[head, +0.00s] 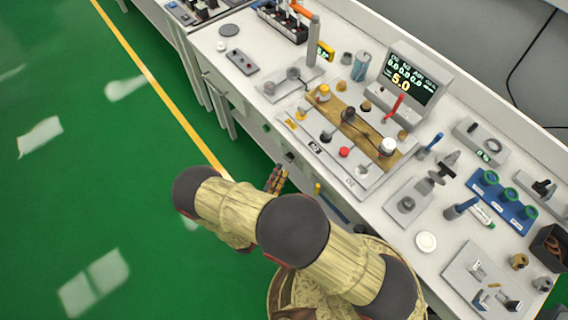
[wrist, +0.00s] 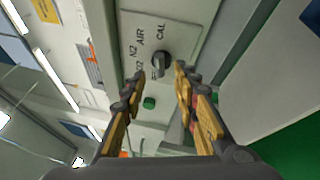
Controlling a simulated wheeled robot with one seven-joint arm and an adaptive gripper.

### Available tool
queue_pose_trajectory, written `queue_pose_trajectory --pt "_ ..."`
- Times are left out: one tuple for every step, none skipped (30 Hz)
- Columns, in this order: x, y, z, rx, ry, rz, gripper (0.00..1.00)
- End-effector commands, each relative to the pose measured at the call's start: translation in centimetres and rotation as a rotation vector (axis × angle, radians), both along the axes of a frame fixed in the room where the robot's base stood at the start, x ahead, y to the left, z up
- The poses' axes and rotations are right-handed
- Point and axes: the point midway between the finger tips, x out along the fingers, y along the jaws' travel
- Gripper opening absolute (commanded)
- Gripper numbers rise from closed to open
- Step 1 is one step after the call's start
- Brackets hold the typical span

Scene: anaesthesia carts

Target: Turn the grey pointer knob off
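A dark grey pointer knob (wrist: 161,65) sits on a pale panel (wrist: 190,20) in the wrist view. Labels reading N2, AIR and CAL surround it; smaller print beside it is hard to read. I cannot tell exactly which mark its pointer faces. My gripper (wrist: 160,80) is open, with one finger on each side of the knob and gaps showing between. In the head view my gripper (head: 277,179) is at the bench's front face, just below the worktop edge. The knob there is too small to make out clearly.
A green button (wrist: 149,102) is close to the knob, between my fingers. The worktop above carries a wooden board (head: 365,133) with knobs, a display reading 5.0 (head: 407,78) and a blue rack (head: 500,200). The green floor (head: 100,180) left of the bench is clear.

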Motion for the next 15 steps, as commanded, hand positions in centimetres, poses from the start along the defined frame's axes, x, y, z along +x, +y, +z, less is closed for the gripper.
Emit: queue_pose_trajectory --pt "0.7 -0.5 0.0 0.000 0.000 -0.004 0.30" --pt "1.0 -0.7 0.1 0.000 0.000 -0.005 0.30" --pt "1.5 -1.0 0.1 0.000 0.000 -0.003 0.30" --pt "1.8 -1.2 0.2 0.000 0.000 -0.004 0.30" --pt "2.1 -1.4 0.2 0.000 0.000 -0.004 0.30" --pt "2.5 -1.6 0.3 0.000 0.000 -0.003 0.30" --pt "2.7 -1.7 0.3 0.000 0.001 -0.003 0.30" --pt "2.9 -1.9 0.3 0.000 0.001 -0.003 0.30" --pt "3.2 -2.0 0.4 -0.001 0.000 -0.002 0.30" --pt "3.3 -2.1 0.4 -0.001 0.000 -0.001 0.30" --pt "3.4 -2.1 0.4 -0.001 0.000 -0.001 0.30" --pt "3.5 -2.2 0.4 -0.001 0.000 -0.001 0.30" --pt "3.6 -2.2 0.4 -0.001 0.000 -0.001 0.30" --pt "3.6 -2.3 0.5 -0.001 0.000 -0.001 0.30" --pt "3.7 -2.3 0.5 -0.001 0.000 -0.001 0.30"
